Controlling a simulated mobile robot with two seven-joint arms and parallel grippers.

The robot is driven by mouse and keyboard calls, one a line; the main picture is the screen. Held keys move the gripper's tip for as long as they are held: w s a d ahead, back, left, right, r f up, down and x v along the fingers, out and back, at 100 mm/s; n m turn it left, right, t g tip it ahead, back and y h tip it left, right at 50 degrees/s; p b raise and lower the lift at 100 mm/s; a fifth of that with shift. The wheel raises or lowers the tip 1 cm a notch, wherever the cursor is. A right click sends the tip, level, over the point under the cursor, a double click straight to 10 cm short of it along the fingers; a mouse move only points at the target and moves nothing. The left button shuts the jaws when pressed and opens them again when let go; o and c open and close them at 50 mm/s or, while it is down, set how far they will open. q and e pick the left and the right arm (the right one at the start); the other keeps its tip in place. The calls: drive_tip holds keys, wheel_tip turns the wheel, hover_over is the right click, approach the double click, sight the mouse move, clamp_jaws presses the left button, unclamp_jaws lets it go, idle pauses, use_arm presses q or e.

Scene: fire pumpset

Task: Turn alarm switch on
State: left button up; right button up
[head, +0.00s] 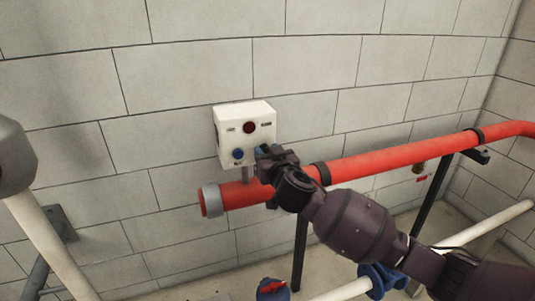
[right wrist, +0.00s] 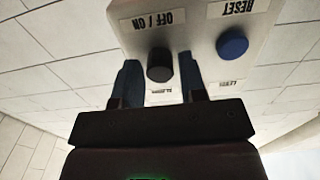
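The alarm switch box (head: 228,114) is a white box on the block wall, with a dark red round lamp (head: 249,127) and a blue button (head: 238,154) on its front. In the right wrist view the box appears upside down, with a black knob (right wrist: 160,65) by the "OFF / ON" label and the blue button (right wrist: 232,43) by "RESET". My right gripper (head: 265,154) is at the lower right of the box and hides the knob in the head view. In the right wrist view its open fingers (right wrist: 159,80) stand either side of the knob, with narrow gaps. My left gripper is out of view.
A thick red pipe (head: 390,153) runs along the wall just below the box, behind my right arm. A black support post (head: 300,250) stands under it. Blue valve parts (head: 272,290) and pale pipes (head: 490,228) lie lower down. The wall above the box is clear.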

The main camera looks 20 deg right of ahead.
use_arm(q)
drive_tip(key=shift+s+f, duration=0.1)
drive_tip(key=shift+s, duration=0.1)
use_arm(e)
clamp_jaws()
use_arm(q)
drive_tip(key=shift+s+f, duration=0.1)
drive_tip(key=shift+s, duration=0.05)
